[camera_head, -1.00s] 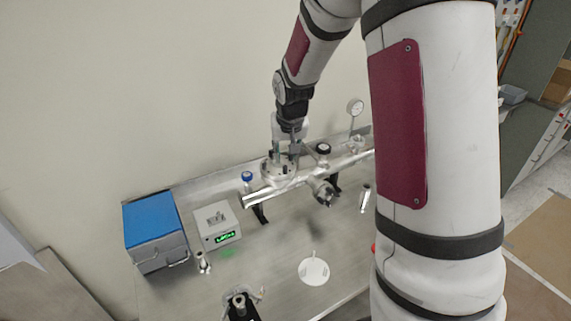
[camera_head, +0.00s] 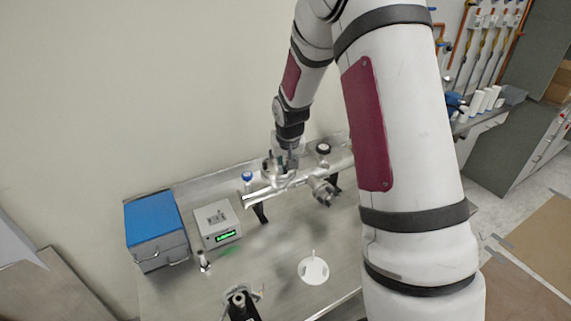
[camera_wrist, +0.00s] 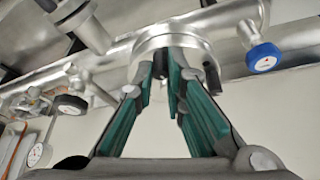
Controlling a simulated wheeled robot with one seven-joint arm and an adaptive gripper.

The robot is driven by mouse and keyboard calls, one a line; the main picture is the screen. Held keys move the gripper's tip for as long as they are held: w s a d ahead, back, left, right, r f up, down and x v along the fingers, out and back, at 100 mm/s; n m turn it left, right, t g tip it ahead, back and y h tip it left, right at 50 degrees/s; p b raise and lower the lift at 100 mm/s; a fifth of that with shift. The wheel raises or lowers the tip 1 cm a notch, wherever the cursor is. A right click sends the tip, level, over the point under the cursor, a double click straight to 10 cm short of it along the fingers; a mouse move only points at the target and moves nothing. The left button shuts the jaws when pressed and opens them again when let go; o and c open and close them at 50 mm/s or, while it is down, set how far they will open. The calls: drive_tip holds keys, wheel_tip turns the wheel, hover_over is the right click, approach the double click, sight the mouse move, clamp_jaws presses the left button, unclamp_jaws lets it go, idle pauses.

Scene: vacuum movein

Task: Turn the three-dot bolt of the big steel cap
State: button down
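The big steel cap (camera_wrist: 172,44) is a round, shiny flange on the steel pipe, at the top middle of the wrist view. In the head view the cap (camera_head: 269,171) is partly covered by my gripper (camera_head: 289,163). In the wrist view my gripper (camera_wrist: 160,78) has its two teal-padded fingers apart, pointing at the cap's face. A dark bolt (camera_wrist: 159,66) shows between the fingertips; contact with it cannot be told. Another dark bolt (camera_wrist: 212,76) stands to the right of the right finger. The dot marks are not readable.
A blue-knobbed valve (camera_wrist: 263,57) is right of the cap, and a black-knobbed valve (camera_wrist: 72,105) is left. The horizontal pipe (camera_head: 258,196) rests on black supports. A grey box (camera_head: 217,222) and a blue-lidded case (camera_head: 153,220) stand at left. The bench front has a white disc (camera_head: 313,270).

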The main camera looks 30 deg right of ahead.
drive_tip(key=shift+w+a+f+m+h+b, duration=0.15)
drive_tip(key=shift+m+h+b, duration=0.15)
drive_tip(key=shift+m+b, duration=0.55)
drive_tip(key=shift+m+g+h, duration=0.3)
drive_tip(key=shift+m+g, duration=0.1)
drive_tip(key=shift+m, duration=0.75)
drive_tip(key=c, duration=1.6)
unclamp_jaws()
drive_tip(key=shift+c, duration=0.2)
drive_tip(key=shift+r, duration=0.3)
drive_tip(key=v, duration=1.1)
drive_tip(key=shift+s+r, duration=0.3)
